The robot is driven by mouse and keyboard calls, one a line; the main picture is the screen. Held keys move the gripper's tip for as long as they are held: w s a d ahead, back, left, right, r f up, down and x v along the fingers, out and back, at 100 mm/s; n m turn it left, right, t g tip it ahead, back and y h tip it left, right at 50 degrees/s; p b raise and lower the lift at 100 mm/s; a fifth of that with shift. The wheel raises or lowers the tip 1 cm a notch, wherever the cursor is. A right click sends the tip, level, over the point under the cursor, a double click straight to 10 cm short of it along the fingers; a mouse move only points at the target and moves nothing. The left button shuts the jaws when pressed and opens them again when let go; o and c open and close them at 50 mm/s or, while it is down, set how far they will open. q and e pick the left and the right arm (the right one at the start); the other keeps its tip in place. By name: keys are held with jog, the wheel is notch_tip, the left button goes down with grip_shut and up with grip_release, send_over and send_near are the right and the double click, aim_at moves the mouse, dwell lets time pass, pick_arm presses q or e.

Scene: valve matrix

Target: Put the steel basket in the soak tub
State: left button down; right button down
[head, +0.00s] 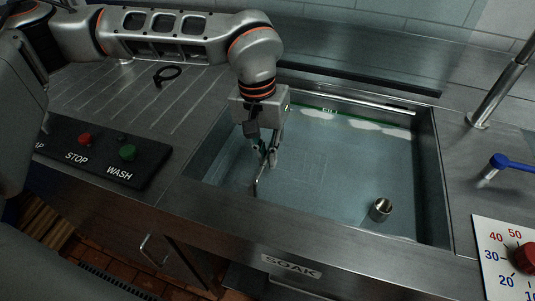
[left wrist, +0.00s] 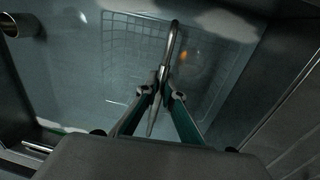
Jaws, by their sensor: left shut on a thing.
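The soak tub (head: 432,180), labelled SOAK, is a rectangular sink full of bluish water with some white foam. The steel basket (left wrist: 130,62) shows in the left wrist view as a faint wire grid under the water. In the head view only faint mesh lines of the basket (head: 312,170) show through the water. My left gripper (head: 269,162) is low inside the tub's left part. It is shut on a thin curved steel handle (left wrist: 174,42), which looks like the basket's handle. How the handle joins the basket is unclear. My right gripper is not in view.
A short steel pipe (head: 380,209) stands in the tub's right front. A button panel (head: 104,152) with STOP and WASH lies left. A blue-handled valve (head: 512,162), a steel post (head: 497,92) and a red dial (head: 525,257) are right.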

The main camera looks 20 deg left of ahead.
pick_arm(q)
jog(key=c, duration=2.2)
grip_release()
jog(key=r, duration=0.4)
jog(key=r+p, duration=0.1)
jog(key=r, duration=0.3)
jog(key=a+r, duration=0.1)
jog(key=r, duration=0.3)
jog(key=shift+a+p, duration=0.1)
jog(key=shift+p, duration=0.25)
